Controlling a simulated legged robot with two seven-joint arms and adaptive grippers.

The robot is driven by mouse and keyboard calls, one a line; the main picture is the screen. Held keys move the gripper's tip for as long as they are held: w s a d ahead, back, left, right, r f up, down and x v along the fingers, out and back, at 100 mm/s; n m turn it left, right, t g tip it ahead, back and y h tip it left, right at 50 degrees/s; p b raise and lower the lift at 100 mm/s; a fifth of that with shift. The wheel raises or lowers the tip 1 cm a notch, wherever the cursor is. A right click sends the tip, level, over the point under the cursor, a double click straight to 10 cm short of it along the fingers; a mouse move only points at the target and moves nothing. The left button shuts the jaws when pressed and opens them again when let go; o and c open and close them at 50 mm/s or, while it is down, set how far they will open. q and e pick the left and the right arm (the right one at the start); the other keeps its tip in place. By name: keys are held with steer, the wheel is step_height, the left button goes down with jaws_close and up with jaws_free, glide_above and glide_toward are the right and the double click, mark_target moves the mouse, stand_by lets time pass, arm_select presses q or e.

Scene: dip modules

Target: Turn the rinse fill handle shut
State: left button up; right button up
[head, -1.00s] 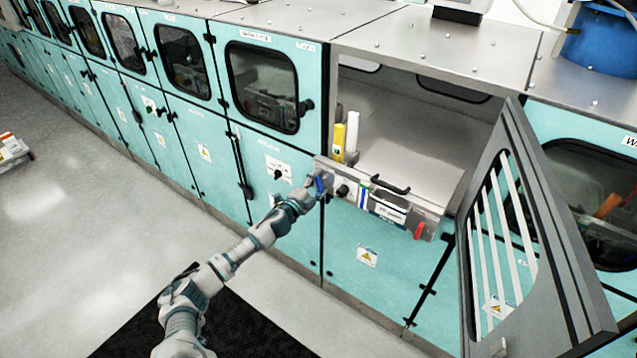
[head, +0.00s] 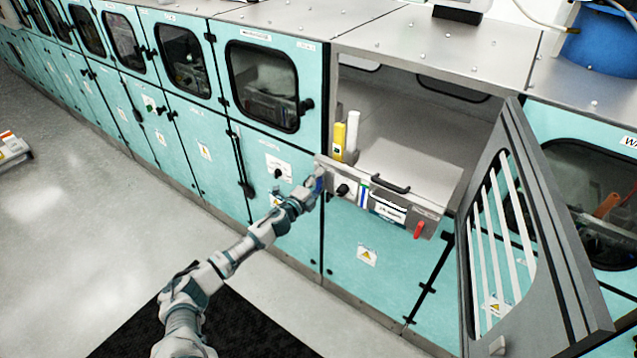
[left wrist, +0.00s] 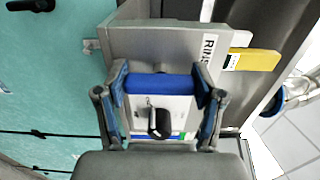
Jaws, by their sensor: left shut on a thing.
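The rinse fill handle is a blue bar (left wrist: 160,83) on the grey front panel (left wrist: 140,42) of the open station. In the left wrist view it lies crosswise between my fingers, below a partly hidden label starting "RIN". My left gripper (left wrist: 161,84) is shut on the blue handle, with one finger at each end. In the head view the left gripper (head: 316,183) is at the panel's left end, and it hides much of the handle. My right gripper is not in view.
A black knob (head: 343,190) sits just right of the handle. A red handle (head: 419,230) is at the panel's right end. Yellow (head: 338,137) and white upright pieces stand behind the panel. The barred door (head: 530,240) stands open at the right.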

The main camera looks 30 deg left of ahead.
arm_select(q)
steer(key=shift+s+d+f, duration=0.1)
steer(key=shift+d+f, duration=0.05)
steer(key=shift+f, duration=0.3)
steer(key=o, duration=1)
steer(key=shift+o, duration=0.8)
steer(key=shift+r, duration=0.15)
steer(key=shift+r, duration=0.1)
steer(key=s+a, duration=0.1)
steer(key=s, duration=1)
steer(key=shift+s, duration=0.35)
steer(key=shift+a, duration=0.1)
steer(key=shift+f, duration=0.2)
